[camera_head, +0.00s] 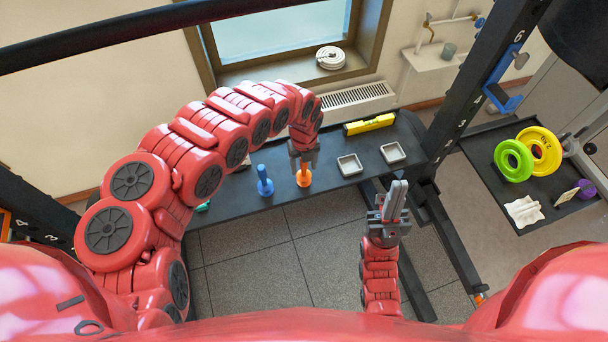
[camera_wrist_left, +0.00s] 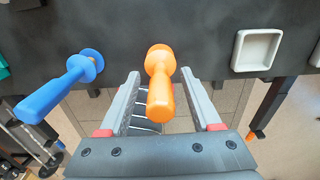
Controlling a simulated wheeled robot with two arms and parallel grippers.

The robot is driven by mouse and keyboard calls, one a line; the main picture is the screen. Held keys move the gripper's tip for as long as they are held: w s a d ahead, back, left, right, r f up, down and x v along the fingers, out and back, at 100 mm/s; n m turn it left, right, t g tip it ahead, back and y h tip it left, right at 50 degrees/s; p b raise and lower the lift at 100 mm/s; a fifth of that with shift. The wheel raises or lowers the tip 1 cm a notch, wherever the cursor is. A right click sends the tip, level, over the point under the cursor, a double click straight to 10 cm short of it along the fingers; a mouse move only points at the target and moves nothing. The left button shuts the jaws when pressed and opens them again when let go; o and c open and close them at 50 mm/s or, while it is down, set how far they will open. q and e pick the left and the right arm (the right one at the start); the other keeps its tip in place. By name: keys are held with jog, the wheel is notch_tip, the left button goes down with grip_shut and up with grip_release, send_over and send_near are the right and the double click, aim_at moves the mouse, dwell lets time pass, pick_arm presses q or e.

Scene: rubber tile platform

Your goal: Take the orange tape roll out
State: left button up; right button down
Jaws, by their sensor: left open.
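An orange upright piece (camera_head: 304,178) with a round handle and wider flange stands on the dark bench. It also shows in the left wrist view (camera_wrist_left: 160,90). I see no plain ring-shaped orange tape roll. My left gripper (camera_head: 303,164) is open above the orange piece. In the left wrist view, the left gripper's fingers (camera_wrist_left: 160,74) are on either side of the orange handle, with a visible gap on both sides. My right gripper (camera_head: 396,196) is away from the bench's objects, in front of its right part; its fingers look close together and I see nothing between them.
A blue handle-shaped piece (camera_head: 264,181) stands just left of the orange one. Two white square trays (camera_head: 350,165) (camera_head: 393,153) and a yellow level (camera_head: 369,124) lie to the right. A black rack post (camera_head: 478,85) rises at the right. Green and yellow rings (camera_head: 514,160) stand beyond it.

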pick_arm(q)
grip_shut()
dwell(0.3)
dwell(1.1)
